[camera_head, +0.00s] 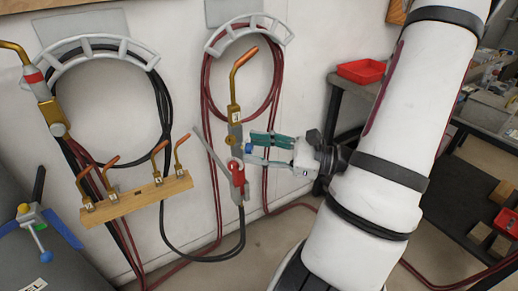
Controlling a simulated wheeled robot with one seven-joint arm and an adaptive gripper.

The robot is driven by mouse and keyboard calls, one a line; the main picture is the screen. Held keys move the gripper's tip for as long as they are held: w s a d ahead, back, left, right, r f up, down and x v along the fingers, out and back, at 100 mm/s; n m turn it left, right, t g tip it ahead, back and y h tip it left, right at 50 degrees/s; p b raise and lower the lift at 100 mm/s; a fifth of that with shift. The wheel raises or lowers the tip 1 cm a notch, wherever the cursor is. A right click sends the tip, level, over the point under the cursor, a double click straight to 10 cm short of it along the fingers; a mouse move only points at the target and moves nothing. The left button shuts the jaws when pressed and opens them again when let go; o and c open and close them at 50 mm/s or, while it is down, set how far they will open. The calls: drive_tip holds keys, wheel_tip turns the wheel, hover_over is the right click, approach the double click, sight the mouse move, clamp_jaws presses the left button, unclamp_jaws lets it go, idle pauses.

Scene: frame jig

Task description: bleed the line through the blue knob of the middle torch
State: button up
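The middle torch (235,125) hangs upright on the white wall, with a copper tip on top and a grey and brass body. A small blue knob (248,149) shows at its right side, and a red part (238,176) sits lower on the body. My gripper (250,148) reaches in from the right at the height of the blue knob. Its two teal fingers are apart, one above and one below the knob. The knob looks to be between or just behind the fingertips; I cannot tell whether they touch it.
Another torch (45,95) hangs at the left. A wooden rack (135,200) with several copper tips is between them. Dark red and black hoses loop over white hangers (250,28) and run down to the floor. A red tray (361,71) sits on a dark table at the right.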

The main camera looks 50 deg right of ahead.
clamp_jaws()
drive_tip(key=shift+r+m+p, duration=0.1)
drive_tip(key=shift+m+p, duration=0.3)
drive_tip(key=shift+p, duration=0.05)
drive_tip(key=m+p, duration=0.3)
drive_tip(key=p, duration=0.1)
drive_tip(key=shift+s+r+m, duration=0.1)
drive_tip(key=shift+m, duration=0.2)
drive_tip(key=m+p, duration=0.3)
drive_tip(key=m, duration=0.2)
drive_tip(key=m+p, duration=0.3)
drive_tip(key=m, duration=0.3)
drive_tip(key=m+p, duration=0.3)
drive_tip(key=m, duration=0.2)
drive_tip(key=shift+d+f, duration=0.15)
drive_tip(key=shift+f, duration=0.2)
drive_tip(key=shift+m, duration=0.4)
